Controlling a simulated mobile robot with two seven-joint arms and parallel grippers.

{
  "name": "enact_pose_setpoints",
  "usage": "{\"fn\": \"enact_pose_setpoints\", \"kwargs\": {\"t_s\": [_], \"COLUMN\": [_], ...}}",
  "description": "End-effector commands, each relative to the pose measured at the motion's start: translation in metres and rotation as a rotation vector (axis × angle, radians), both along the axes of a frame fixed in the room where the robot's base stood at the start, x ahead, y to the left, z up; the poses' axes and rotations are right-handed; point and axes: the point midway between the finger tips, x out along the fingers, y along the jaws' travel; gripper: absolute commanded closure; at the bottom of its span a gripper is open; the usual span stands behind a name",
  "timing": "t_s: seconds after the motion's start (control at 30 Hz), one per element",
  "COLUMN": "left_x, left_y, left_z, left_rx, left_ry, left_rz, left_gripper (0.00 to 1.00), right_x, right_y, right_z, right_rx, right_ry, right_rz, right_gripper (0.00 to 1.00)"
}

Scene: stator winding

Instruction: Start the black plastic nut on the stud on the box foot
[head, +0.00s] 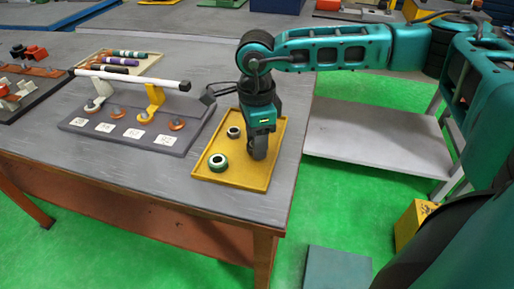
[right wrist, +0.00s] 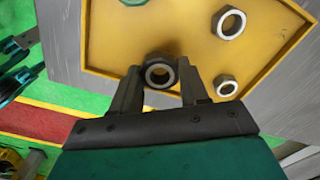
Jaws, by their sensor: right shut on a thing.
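My right gripper (head: 257,152) points down into the yellow tray. In the right wrist view its two fingers (right wrist: 160,88) are closed on the sides of a dark nut (right wrist: 159,73) with a pale inner ring. The fingers hide this nut in the head view. I cannot tell whether it touches the tray floor. A grey board (head: 190,140) left of the tray carries several small orange and yellow feet with studs, such as an orange one (head: 176,124). I cannot tell which is the box foot. My left gripper is not in view.
A white bar (head: 130,79) on raised supports spans the board. Behind it lies a tray of coloured rolls (head: 125,54).

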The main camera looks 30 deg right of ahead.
Motion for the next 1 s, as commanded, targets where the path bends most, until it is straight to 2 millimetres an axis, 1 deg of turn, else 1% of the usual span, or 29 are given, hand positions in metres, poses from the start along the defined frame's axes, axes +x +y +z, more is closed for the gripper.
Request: {"fn": "enact_pose_setpoints", "kwargs": {"t_s": [0.03,0.23,0.7,0.83,1.0], "left_x": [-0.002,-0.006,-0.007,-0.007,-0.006], "left_y": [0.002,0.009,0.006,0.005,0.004], "left_z": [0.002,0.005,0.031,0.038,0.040], "left_rx": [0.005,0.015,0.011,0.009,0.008], "left_ry": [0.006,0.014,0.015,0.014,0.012], "left_rz": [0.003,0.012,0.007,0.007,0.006], "left_gripper": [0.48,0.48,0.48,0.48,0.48], "right_x": [0.000,0.000,0.000,0.000,0.000], "right_y": [0.000,0.000,0.000,0.000,0.000], "right_z": [0.007,0.023,0.061,0.070,0.073], "right_rx": [0.000,0.000,0.000,-0.001,-0.001], "right_ry": [0.001,0.001,0.001,0.001,0.001], "right_rz": [0.000,0.000,0.000,0.000,0.000], "right_gripper": [0.80,0.80,0.80,0.80,0.80]}}
